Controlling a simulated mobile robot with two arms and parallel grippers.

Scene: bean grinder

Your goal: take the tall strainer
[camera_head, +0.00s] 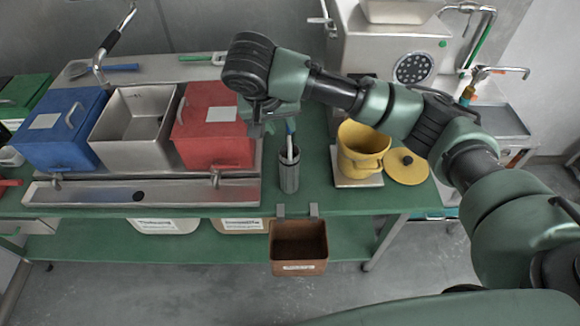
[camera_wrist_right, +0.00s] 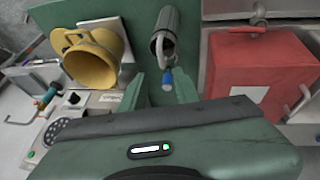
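A tall dark grey cylinder (camera_head: 289,176), seemingly the tall strainer, stands upright on the green table between the red bin and the yellow pot. A blue-tipped tool (camera_head: 290,135) sticks up out of it. In the right wrist view the cylinder (camera_wrist_right: 161,40) is at top centre, and the blue tip (camera_wrist_right: 168,77) shows between my fingers. My right gripper (camera_head: 262,128) is up and left of the cylinder in the head view, beside the red bin. In the wrist view its fingers (camera_wrist_right: 160,94) are apart with nothing gripped. My left gripper is not in view.
The red bin (camera_head: 213,132) stands close on the left, beside a steel sink (camera_head: 133,125) and a blue bin (camera_head: 62,132). A yellow pot (camera_head: 362,150) and its lid (camera_head: 406,167) are on the right. A brown box (camera_head: 299,245) hangs from the table's front edge.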

